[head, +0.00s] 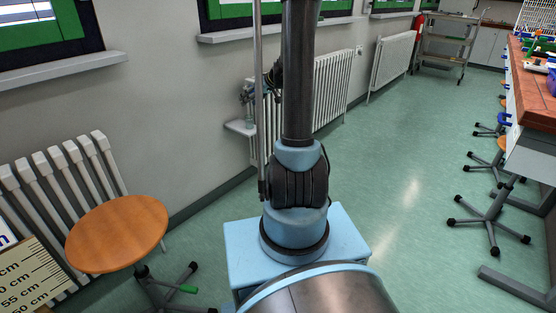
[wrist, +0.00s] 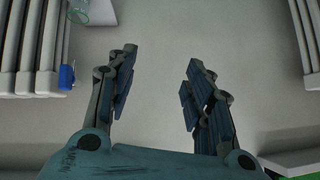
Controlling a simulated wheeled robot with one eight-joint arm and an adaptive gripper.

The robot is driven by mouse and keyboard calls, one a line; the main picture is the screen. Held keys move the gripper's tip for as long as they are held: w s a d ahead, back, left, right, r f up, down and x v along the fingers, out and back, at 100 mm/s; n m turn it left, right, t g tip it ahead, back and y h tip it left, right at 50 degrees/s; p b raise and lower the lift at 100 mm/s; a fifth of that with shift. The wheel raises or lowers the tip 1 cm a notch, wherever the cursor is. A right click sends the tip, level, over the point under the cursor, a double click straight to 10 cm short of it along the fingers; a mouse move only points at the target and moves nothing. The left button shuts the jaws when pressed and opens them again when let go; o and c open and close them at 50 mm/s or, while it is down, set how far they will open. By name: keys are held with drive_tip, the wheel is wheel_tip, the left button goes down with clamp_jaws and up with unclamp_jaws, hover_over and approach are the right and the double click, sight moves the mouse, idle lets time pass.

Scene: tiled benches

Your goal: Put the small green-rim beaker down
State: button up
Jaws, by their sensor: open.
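My gripper (wrist: 157,92) is open in the wrist view, with nothing between its fingers and a grey wall behind them. A clear glass piece with a greenish edge (wrist: 78,13) shows at the top left of the wrist view, apart from the fingers. It looks like the small green-rim beaker, but it is cut off by the frame edge. It is at a pale ledge (wrist: 101,12); contact between them is unclear. In the head view my gripper (head: 249,91) is small and partly hidden behind my arm, above a small wall shelf (head: 240,127). I cannot make out the beaker there.
White radiators (head: 332,88) line the wall beside the shelf. A stool with an orange seat (head: 118,232) stands at the lower left. A tiled bench (head: 534,90) with stools is at the right, and a metal cart (head: 444,47) at the back. The green floor between is clear.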

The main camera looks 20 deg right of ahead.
drive_tip(key=s+a+r+m+g+h, duration=0.1)
drive_tip(key=s+r+g, duration=0.1)
drive_tip(key=s, duration=0.9)
drive_tip(key=s+a+r+m+g+h, duration=0.1)
drive_tip(key=s+h, duration=0.1)
drive_tip(key=s, duration=0.9)
drive_tip(key=s+d+f+m+g+h, duration=0.1)
drive_tip(key=s+d+f, duration=0.1)
drive_tip(key=s, duration=0.9)
drive_tip(key=s+d+f+m+g+h, duration=0.1)
drive_tip(key=s+f, duration=0.3)
drive_tip(key=s, duration=0.8)
drive_tip(key=shift+d+f+m+h, duration=0.35)
drive_tip(key=shift+m+h, duration=0.25)
drive_tip(key=shift+h, duration=0.2)
drive_tip(key=shift+w+f, duration=0.2)
drive_tip(key=shift+w, duration=0.3)
